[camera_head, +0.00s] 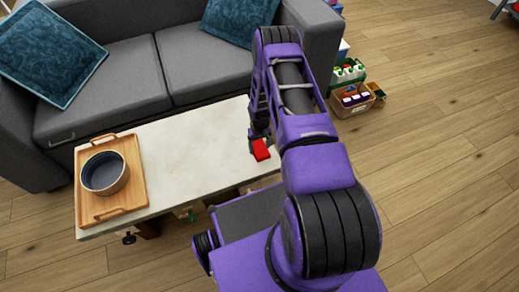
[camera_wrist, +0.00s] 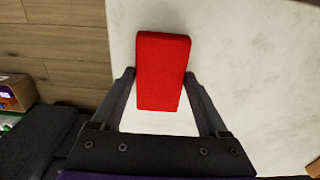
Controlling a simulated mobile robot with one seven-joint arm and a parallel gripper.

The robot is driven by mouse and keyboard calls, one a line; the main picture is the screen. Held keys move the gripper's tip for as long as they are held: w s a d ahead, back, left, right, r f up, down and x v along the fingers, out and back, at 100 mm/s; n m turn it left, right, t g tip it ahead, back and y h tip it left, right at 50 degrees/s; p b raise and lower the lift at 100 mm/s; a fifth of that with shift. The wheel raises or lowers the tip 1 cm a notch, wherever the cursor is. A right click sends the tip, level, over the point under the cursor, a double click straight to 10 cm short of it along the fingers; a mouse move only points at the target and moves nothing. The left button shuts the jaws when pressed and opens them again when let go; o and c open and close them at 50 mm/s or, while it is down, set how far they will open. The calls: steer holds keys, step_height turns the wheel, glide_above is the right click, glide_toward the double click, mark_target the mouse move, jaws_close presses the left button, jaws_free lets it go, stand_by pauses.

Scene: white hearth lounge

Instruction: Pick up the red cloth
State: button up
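The red cloth (camera_wrist: 162,75) looks like a small folded block. In the wrist view it sits between the two fingers of my gripper (camera_wrist: 160,80), with a fingertip against each long side. One end sticks out beyond the fingertips. In the head view the cloth (camera_head: 261,150) shows tilted just below my gripper (camera_head: 260,138), over the right part of the pale table (camera_head: 190,150). My arm hides part of that table end. I cannot tell whether the cloth touches the tabletop.
A wooden tray (camera_head: 100,212) with a dark bowl (camera_head: 105,173) stands on the table's left end. A grey sofa (camera_head: 130,65) with teal cushions runs behind. Boxes of small items (camera_head: 352,97) stand on the floor to the right. The tabletop's middle is clear.

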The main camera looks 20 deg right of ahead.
mark_target(259, 147)
steer(key=c, duration=0.9)
step_height(259, 147, up, 10)
steer(key=shift+p, duration=0.75)
steer(key=o, duration=0.9)
steer(key=shift+c, duration=0.2)
steer(key=c, duration=0.5)
